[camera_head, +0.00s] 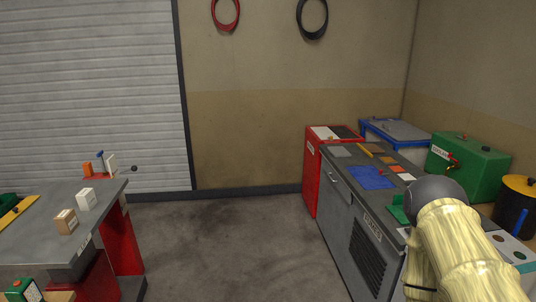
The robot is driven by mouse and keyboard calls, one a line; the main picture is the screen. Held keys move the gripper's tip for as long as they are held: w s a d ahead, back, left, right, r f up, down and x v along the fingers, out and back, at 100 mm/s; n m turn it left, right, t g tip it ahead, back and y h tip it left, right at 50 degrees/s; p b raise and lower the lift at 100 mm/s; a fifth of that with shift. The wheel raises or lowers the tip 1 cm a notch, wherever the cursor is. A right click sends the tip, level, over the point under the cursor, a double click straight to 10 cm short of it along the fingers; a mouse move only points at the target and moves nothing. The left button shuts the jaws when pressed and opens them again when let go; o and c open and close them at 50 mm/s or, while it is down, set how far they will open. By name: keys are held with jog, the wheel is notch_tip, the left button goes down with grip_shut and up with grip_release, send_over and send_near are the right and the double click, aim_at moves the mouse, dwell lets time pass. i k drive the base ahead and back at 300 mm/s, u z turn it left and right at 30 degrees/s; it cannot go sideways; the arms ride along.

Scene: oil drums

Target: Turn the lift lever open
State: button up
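A grey-topped lift table (30,241) with red legs stands at the left. A white label (84,241) on its front edge seems to read "LIFT", but it is too small to be sure. A thin lever with a dark ball knob (134,168) sticks out to the right from the table's far right corner. I cannot tell whether this is the lift lever or how it is set. My arm is at the lower right, over the right-hand bench, far from this knob. My gripper does not show.
Small blocks (66,221) stand on the left table. A grey bench (345,192) runs along the right, with a blue cloth (372,177) and a green box (466,168). A red cabinet (311,178) stands behind it. The floor (225,245) between is clear.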

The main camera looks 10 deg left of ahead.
aim_at(99, 154)
jog(key=u, duration=0.05)
jog(key=i, duration=1.7)
jog(key=u, duration=1.35)
jog(key=i, duration=0.85)
jog(key=u, duration=0.95)
